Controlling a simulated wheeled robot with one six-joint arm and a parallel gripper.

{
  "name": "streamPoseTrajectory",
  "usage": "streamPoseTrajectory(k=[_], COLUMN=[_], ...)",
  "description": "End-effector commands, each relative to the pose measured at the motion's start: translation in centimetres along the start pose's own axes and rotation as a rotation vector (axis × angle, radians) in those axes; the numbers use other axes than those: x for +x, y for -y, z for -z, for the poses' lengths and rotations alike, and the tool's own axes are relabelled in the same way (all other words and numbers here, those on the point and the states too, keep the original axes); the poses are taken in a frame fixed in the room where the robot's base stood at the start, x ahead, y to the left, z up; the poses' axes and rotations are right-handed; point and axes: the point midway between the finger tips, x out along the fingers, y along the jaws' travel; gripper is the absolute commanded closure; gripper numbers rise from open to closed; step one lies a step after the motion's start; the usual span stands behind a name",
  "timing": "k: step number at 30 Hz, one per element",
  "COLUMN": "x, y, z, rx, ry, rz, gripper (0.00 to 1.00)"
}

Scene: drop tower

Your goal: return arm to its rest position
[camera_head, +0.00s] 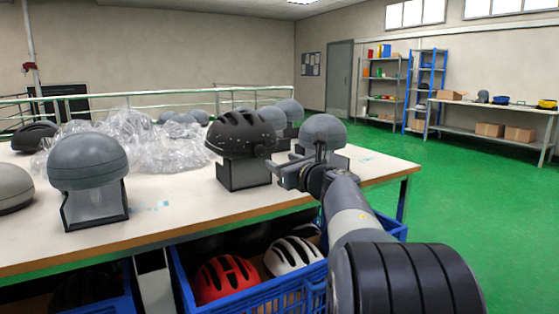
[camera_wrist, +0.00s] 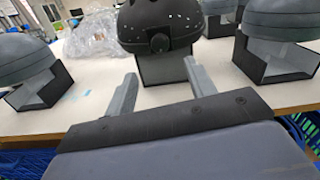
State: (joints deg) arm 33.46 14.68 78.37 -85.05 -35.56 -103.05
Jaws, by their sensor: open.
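My arm reaches forward from the lower right in the head view, over the table's front edge. My gripper (camera_head: 284,172) is close to a black helmet (camera_head: 241,134) that sits on a headform stand (camera_head: 243,174). In the wrist view my gripper (camera_wrist: 160,85) has its two grey fingers spread apart with nothing between them. The black helmet (camera_wrist: 158,25) is beyond the fingertips there, above its stand (camera_wrist: 163,68). The helmet looks apart from the fingers.
Grey headforms (camera_head: 88,163) (camera_head: 323,132) stand on either side on the white table (camera_head: 185,205). Clear plastic wrap (camera_head: 125,140) lies behind. A blue crate (camera_head: 270,298) below holds a red helmet (camera_head: 226,278) and a white helmet (camera_head: 292,256). Green floor (camera_head: 480,215) at right is open.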

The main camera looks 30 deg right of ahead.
Motion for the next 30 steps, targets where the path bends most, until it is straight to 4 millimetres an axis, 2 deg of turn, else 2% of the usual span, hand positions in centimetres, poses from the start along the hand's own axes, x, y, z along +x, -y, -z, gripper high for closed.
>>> streamPoseTrajectory(k=[9,13,24,30], x=[0.1,0.8,6.9,9.6], y=[0.0,0.0,-0.1,0.0], z=[0.0,0.0,0.1,0.0], rx=[0.000,0.001,0.001,0.000], ry=[0.000,0.000,0.000,-0.001], rz=[0.000,-0.001,-0.003,-0.002], gripper=[0.48,0.48,0.48,0.48])
